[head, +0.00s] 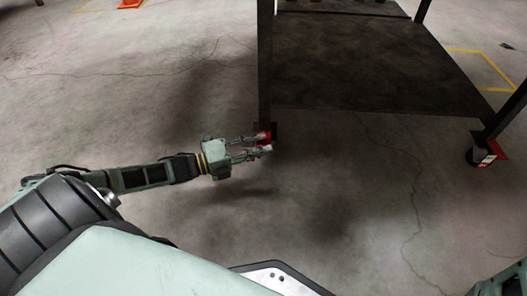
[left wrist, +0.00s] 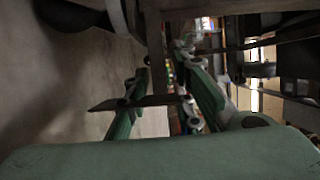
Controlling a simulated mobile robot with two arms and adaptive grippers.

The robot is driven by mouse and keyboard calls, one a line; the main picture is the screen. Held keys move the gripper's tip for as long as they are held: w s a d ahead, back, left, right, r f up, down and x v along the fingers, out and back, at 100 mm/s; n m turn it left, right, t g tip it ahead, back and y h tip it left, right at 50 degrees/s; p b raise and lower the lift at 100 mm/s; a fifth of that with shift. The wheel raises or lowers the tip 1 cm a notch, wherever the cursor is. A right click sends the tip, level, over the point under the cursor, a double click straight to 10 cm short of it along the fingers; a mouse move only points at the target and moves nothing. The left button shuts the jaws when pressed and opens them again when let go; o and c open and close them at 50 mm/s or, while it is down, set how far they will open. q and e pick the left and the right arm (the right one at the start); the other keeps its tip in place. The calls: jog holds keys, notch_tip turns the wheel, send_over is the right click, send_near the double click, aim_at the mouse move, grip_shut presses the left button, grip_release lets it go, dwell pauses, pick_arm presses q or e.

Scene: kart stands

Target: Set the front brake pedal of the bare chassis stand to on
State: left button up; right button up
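A stand with dark posts and a dark lower shelf (head: 375,65) fills the upper right of the head view; what it carries on top is out of view. At the foot of its near left post is a caster with a red part (head: 264,128), likely its brake pedal. My left gripper (head: 266,143) is at this caster, fingers apart, tips overlapping it in the picture; contact cannot be told. The fingers partly hide the pedal, and its setting cannot be read. In the left wrist view the two green fingers (left wrist: 163,62) are apart. My right gripper is not in view.
Another caster (head: 482,156) with a red part stands under the near right post. An orange cone (head: 130,3) is at the top left. Yellow lines (head: 485,70) mark the concrete floor. The floor left of and in front of the stand is clear.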

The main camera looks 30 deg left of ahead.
pick_arm(q)
jog(key=shift+w+d, duration=0.4)
jog(key=shift+w, duration=0.15)
grip_shut()
